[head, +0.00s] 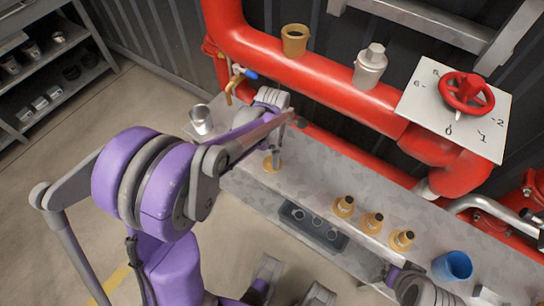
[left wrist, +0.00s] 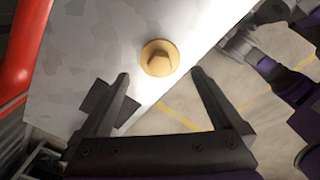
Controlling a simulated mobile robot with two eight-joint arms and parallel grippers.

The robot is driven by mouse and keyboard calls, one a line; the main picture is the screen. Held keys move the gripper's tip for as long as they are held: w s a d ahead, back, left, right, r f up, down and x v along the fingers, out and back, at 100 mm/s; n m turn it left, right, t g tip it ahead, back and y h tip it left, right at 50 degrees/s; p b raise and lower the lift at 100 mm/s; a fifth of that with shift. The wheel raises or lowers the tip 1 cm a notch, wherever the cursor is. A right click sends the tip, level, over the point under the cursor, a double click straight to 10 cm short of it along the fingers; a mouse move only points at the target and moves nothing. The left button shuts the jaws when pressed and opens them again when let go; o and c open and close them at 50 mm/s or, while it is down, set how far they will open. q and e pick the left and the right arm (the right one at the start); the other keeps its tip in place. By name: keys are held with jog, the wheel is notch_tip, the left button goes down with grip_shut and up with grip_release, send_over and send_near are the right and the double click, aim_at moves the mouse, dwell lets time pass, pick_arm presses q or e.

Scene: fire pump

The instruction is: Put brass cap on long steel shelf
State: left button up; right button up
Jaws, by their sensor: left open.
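The brass cap (left wrist: 159,58), a round disc with a hexagonal top, sits on the long steel shelf (head: 238,186), close to its front edge. In the head view the cap (head: 268,164) is partly hidden by a finger. My left gripper (head: 289,143) is open and empty over the shelf. In the left wrist view the cap lies just beyond the gap between the left fingertips (left wrist: 159,75), apart from both. My right arm's grey end (head: 412,287) shows at the bottom right of the head view; its fingers are not clear.
Red pipe (head: 320,80) runs behind, carrying a brass cup-shaped piece (head: 294,39) and a steel fitting (head: 370,68).

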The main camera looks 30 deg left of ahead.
pick_arm(q)
notch_tip(320, 180, up, 6)
jog(key=r+p, duration=0.1)
jog(key=s+d+m+t, duration=0.2)
jog(key=s+m, duration=0.6)
jog(key=m, duration=0.5)
jog(key=s+d+r+m+t, duration=0.1)
jog(key=s+d+m, duration=0.3)
jog(key=s+m, duration=0.5)
jog(key=shift+s+d+m+t, duration=0.3)
jog(key=shift+m+t, duration=0.6)
jog(key=shift+m, duration=1.1)
jog(key=shift+w+d, duration=0.1)
